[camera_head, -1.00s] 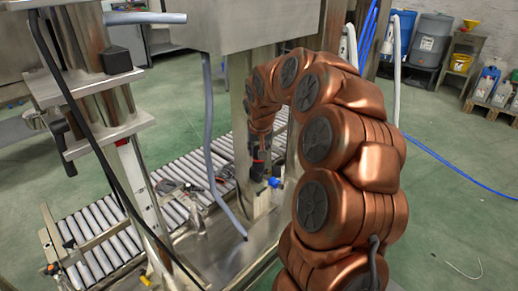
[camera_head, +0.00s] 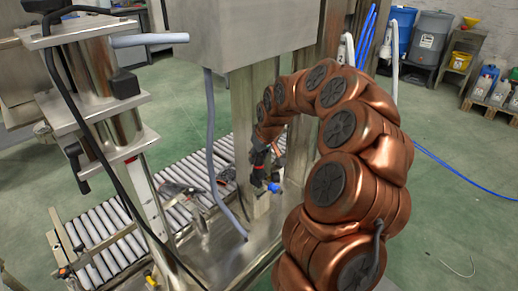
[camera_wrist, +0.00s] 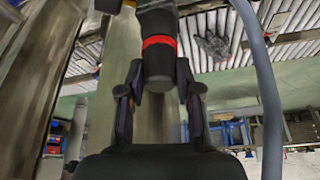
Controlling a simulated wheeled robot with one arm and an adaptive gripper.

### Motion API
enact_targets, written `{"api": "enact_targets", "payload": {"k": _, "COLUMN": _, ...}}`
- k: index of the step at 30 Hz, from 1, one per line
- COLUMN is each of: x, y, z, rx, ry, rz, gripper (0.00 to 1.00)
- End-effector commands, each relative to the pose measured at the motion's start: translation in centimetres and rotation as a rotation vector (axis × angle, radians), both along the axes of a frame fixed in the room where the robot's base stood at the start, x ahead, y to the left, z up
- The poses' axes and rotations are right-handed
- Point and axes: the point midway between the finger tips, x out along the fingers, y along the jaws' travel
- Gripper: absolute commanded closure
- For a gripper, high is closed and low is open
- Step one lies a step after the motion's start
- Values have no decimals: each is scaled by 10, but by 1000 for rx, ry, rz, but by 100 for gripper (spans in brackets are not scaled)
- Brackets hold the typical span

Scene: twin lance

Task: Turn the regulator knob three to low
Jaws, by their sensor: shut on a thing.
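In the wrist view a dark cylindrical regulator knob (camera_wrist: 158,62) with a red ring hangs from the top edge. The black fingers of my gripper (camera_wrist: 160,80) lie on both sides of its lower end and are shut on it. In the head view my gripper (camera_head: 262,172) is small, at the end of my copper arm, in front of a steel post. A small blue part (camera_head: 273,187) shows just beside it. The knob is too small and covered to make out there, and no number or low mark is readable.
A steel post (camera_head: 243,120) and a grey hose (camera_head: 211,150) stand close to the left of my gripper. A roller conveyor (camera_head: 180,190) runs behind. A steel column with a black cable (camera_head: 112,195) stands at front left. Green floor (camera_head: 440,200) is open on the right.

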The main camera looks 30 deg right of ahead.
Motion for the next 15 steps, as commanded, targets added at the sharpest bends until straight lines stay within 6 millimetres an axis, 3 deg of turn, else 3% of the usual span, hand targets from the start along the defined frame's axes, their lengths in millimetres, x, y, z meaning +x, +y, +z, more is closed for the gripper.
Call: {"api": "enact_targets", "payload": {"k": 15, "x": 2, "y": -1, "z": 3, "rx": -3, "ry": -6, "rz": 304, "gripper": 100}}
